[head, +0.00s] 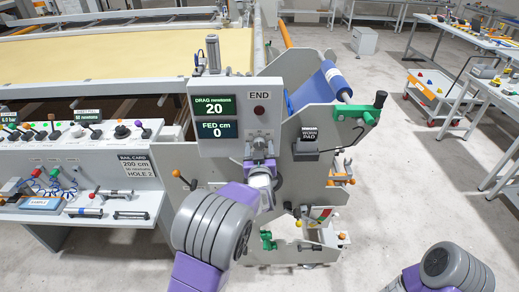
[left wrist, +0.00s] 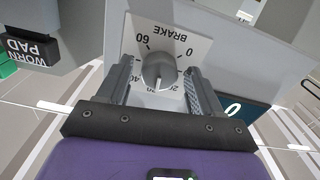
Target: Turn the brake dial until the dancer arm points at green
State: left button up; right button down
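The brake dial (left wrist: 157,72) is a grey knob on a white plate marked BRAKE, with numbers from 0 to 60. Its pale mark points toward the picture's bottom, near the partly hidden 20. My left gripper (left wrist: 161,88) is open, with one finger on each side of the knob and gaps visible. In the head view my left gripper (head: 262,172) is at the panel below the END box and hides the dial. A small coloured scale (head: 322,214) with red, yellow and green shows lower right; the dancer arm's pointing is too small to tell. My right gripper is out of view.
The drag display (head: 215,107) reads 20 newtons and the fed display (head: 217,130) reads 0. A control bench (head: 80,160) stands left.

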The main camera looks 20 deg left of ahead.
pick_arm(q)
jog(key=shift+s, duration=0.1)
jog(key=v, duration=0.7)
dwell(0.4)
jog(key=shift+s+d+r, duration=0.1)
jog(key=shift+s, duration=0.05)
jog(key=s+f+m+g+h, duration=0.15)
jog(key=s+f+g, duration=0.25)
jog(key=f, duration=0.9)
jog(key=s+f+m+g+h, duration=0.15)
jog(key=s+f+g, duration=0.25)
jog(key=f, duration=0.8)
jog(key=s+d+f+g+h, duration=0.3)
jog(key=s+f, duration=0.4)
jog(key=s, duration=0.4)
jog(key=s+d+f+n+g+h, duration=0.1)
jog(key=s+d+f+g+h, duration=0.2)
jog(key=s+f+g, duration=0.3)
jog(key=s+f, duration=0.1)
jog(key=s, duration=0.4)
jog(key=shift+s+d, duration=0.25)
